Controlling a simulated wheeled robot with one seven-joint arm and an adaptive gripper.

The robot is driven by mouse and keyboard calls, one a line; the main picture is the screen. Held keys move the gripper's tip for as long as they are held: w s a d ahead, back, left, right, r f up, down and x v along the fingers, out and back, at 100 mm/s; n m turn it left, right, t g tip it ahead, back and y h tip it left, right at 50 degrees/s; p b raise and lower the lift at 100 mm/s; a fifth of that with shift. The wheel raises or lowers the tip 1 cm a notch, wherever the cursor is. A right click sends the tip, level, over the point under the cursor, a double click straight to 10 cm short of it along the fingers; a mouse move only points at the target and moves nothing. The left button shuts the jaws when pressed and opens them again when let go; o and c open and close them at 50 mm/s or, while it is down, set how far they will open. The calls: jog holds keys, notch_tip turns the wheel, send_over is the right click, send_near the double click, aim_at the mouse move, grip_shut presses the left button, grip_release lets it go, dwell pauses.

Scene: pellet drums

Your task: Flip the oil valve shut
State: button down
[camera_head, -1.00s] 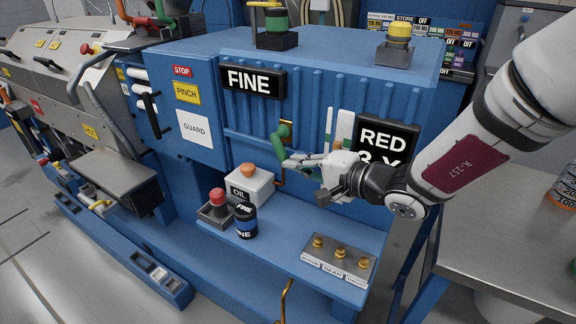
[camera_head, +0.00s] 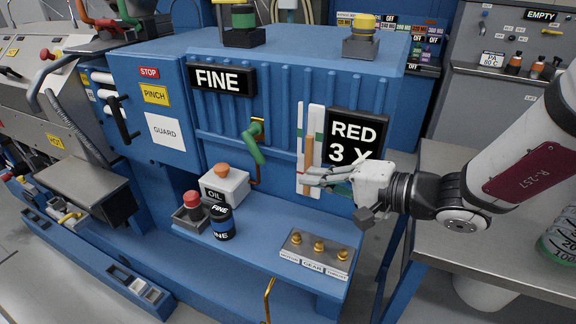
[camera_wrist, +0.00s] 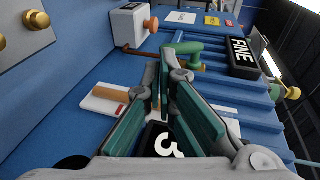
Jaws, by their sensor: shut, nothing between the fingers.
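The handle also shows in the wrist view (camera_wrist: 183,48), just beyond my fingertips. My gripper (camera_head: 307,178) is shut and empty, to the right of the handle and slightly lower, apart from it. In the wrist view its teal-padded fingers (camera_wrist: 165,64) come together at the tips.
White gauge strips with an orange bar (camera_head: 308,153) stand right behind my fingers. The RED 3 X sign (camera_head: 356,138) is above my gripper. A shelf below holds a FINE canister (camera_head: 222,222), a red button (camera_head: 192,199) and a GEAR panel (camera_head: 316,257). A grey table (camera_head: 455,235) is at right.

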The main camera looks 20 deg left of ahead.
jog(key=s+d+r+n+g+h, duration=0.35)
jog(key=s+d+h, duration=0.25)
jog(key=s+d, duration=0.7)
jog(key=s+d+t+h+p, duration=0.3)
jog(key=d+h, duration=0.5)
jog(key=d, duration=0.6)
notch_tip(320, 180, up, 2)
jog(key=n+t+y+p, duration=0.6)
jog(key=n+y+p, duration=0.4)
jog(key=n+p, duration=0.25)
send_over(256, 154)
jog(key=s+d, duration=1)
jog(key=d, duration=0.1)
jog(key=shift+m+h, duration=0.4)
jog(key=p+x, duration=0.1)
jog(key=x, duration=1.2)
jog(key=shift+w+r, duration=0.1)
